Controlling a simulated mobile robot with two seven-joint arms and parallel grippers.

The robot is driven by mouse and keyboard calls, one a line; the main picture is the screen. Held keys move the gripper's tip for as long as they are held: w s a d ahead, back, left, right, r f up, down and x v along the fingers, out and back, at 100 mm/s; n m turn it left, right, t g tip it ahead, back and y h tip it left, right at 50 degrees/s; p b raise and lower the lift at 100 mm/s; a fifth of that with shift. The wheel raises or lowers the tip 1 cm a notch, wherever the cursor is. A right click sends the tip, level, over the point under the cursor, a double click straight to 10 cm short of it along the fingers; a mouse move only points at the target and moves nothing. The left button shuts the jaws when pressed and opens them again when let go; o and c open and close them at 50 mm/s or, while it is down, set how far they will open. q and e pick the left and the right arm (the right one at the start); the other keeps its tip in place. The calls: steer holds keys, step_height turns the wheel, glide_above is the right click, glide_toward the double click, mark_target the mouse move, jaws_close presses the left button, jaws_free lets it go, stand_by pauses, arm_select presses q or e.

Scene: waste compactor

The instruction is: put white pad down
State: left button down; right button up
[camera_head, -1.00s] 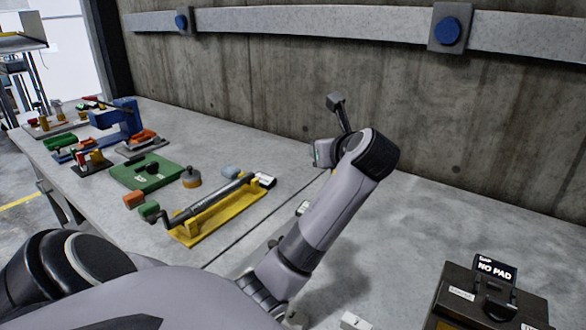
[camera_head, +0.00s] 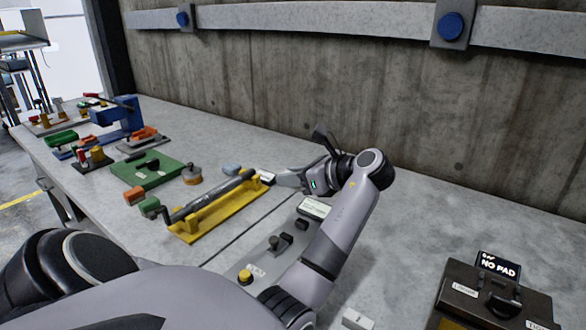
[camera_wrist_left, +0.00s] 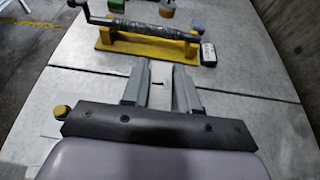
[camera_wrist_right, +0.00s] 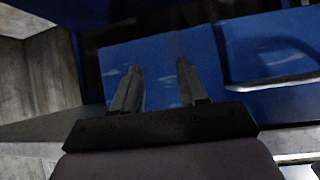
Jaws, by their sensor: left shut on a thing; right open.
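My left gripper (camera_head: 284,179) is low over the grey bench, its fingers pointing left toward the yellow fixture. In the left wrist view, the left gripper (camera_wrist_left: 160,67) has its fingers a little apart, shut on a pale thing (camera_wrist_left: 159,92) between them. I take this to be the white pad; its outline barely stands out from the bench, and I cannot tell whether it touches the bench. My right gripper (camera_wrist_right: 159,64) is open and empty in front of a blue surface, seen only in the right wrist view.
The yellow fixture (camera_head: 222,213) with a dark roller and a small black-and-white box (camera_head: 267,178) lie just beyond the left fingers. A grey panel with knobs (camera_head: 272,248) lies under my left arm. A dark "NO PAD" box (camera_head: 495,295) stands at right.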

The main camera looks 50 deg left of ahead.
mark_target(293, 234)
arm_select(q)
step_height(293, 234, down, 12)
steer(key=shift+f+b, duration=0.2)
steer(key=shift+b, duration=0.35)
steer(key=shift+f, duration=0.2)
steer(key=shift+f, duration=0.4)
steer(key=c, duration=0.9)
jaws_free()
steer(key=shift+s+d+f, duration=0.1)
steer(key=shift+o, duration=0.2)
steer(key=shift+r, duration=0.3)
steer(key=v, duration=1.2)
steer(key=shift+r, duration=0.45)
